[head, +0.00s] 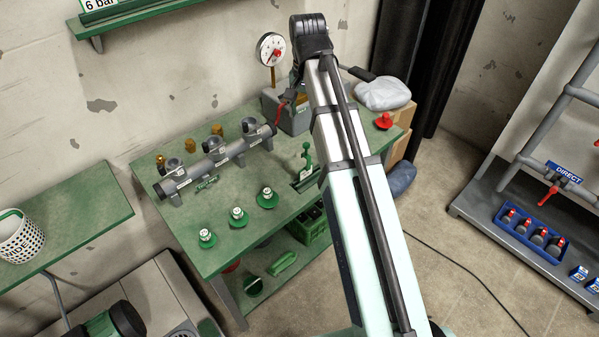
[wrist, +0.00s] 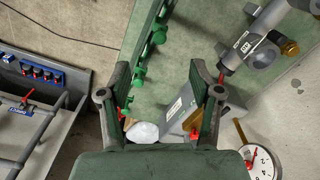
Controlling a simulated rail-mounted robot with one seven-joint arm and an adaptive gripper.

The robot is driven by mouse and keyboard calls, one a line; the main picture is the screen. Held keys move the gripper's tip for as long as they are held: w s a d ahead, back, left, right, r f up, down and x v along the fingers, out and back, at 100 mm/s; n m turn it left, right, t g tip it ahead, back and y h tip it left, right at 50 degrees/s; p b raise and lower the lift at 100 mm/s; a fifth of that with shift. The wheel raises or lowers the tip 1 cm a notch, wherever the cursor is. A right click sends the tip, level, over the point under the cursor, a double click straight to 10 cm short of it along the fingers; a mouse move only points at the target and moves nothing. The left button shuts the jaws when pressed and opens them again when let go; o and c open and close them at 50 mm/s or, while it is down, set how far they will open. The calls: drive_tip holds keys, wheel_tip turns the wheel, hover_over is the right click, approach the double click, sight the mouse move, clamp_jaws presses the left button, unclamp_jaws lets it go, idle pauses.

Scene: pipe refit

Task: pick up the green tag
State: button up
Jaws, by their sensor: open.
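A small flat green piece, which looks like the green tag (head: 206,183), lies on the green workbench (head: 232,248) just in front of the grey pipe manifold (head: 222,160) in the head view. I cannot make it out in the wrist view. My gripper (wrist: 165,110) is open and empty in the wrist view, its two fingers well apart. It is above the right part of the bench, away from the tag. A grey box (wrist: 182,112) and a white cloth bundle (wrist: 143,132) show beyond the fingers.
Several green round plugs (head: 238,216) stand along the bench front. A green clamp (head: 306,160) stands near my arm. A pressure gauge (head: 270,48) rises at the back. Brass fittings (head: 217,130) sit behind the manifold. A red knob (head: 384,121) is at the right end.

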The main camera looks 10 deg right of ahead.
drive_tip(key=p, duration=0.2)
hover_over(306, 155)
wheel_tip(306, 155, down, 11)
drive_tip(key=shift+s+a+f, duration=0.1)
drive_tip(key=shift+f, duration=0.1)
drive_tip(key=shift+w+f+p, duration=0.15)
drive_tip(key=shift+f+p, duration=0.25)
drive_tip(key=shift+f, duration=0.95)
drive_tip(key=shift+w+f+p, duration=0.15)
drive_tip(key=shift+f+p, duration=0.25)
drive_tip(key=shift+f, duration=0.9)
clamp_jaws()
